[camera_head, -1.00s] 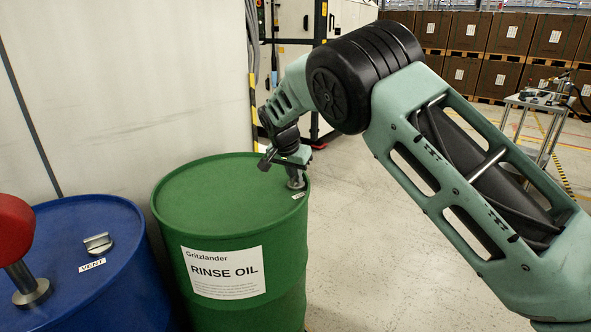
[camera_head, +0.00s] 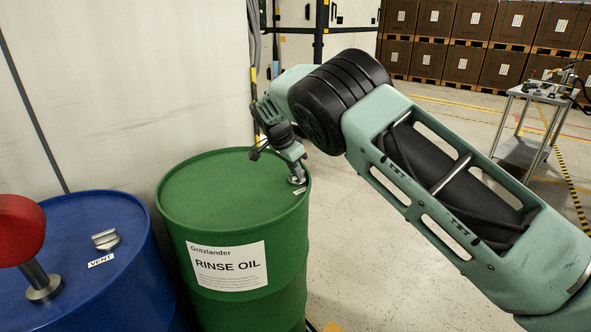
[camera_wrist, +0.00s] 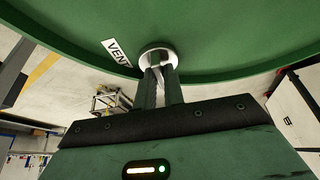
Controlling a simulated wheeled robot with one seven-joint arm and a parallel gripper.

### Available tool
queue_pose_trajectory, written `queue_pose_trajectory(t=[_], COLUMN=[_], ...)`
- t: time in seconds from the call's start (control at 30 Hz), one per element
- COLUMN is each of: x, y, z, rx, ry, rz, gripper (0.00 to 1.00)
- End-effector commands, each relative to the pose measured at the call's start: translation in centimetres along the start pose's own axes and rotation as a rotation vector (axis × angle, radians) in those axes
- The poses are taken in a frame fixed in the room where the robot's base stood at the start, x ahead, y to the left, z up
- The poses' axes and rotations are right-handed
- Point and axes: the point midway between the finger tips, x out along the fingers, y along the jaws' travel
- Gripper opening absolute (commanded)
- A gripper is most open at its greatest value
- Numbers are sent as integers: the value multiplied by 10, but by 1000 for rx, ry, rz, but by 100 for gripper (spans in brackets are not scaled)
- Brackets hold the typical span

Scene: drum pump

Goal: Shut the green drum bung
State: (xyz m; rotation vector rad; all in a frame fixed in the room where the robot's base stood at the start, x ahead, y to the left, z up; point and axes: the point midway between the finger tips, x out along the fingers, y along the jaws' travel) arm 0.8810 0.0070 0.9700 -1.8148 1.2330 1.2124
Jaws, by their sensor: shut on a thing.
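The green drum (camera_head: 200,195) stands upright, with a "RINSE OIL" label on its side. Its metal bung (camera_head: 297,181) sits at the right edge of the lid, beside a small "VENT" tag. The bung also shows in the wrist view (camera_wrist: 157,56) as a round metal disc just inside the rim. My gripper (camera_head: 294,172) points down at the bung from above. In the wrist view its two fingers (camera_wrist: 160,78) are shut on the bung's grip, which is mostly hidden between them. I cannot tell how tightly the bung is seated.
A blue drum (camera_head: 75,285) stands at the left, with its own vent bung (camera_head: 105,240) and a red-topped post (camera_head: 18,230). A pale wall is behind the drums. A metal cart (camera_head: 535,120) stands at the back right. The floor right of the green drum is clear.

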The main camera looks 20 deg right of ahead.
Motion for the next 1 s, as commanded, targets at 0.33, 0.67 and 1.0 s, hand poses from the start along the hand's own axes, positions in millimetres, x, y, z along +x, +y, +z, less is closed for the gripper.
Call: queue_pose_trajectory(t=[0.33,0.67,1.0], x=[0,-3,-63], y=[0,0,-1], z=[0,0,0], rx=[2,0,1], ry=[0,0,0], rz=[-1,-1,-7], gripper=[32,32,32])
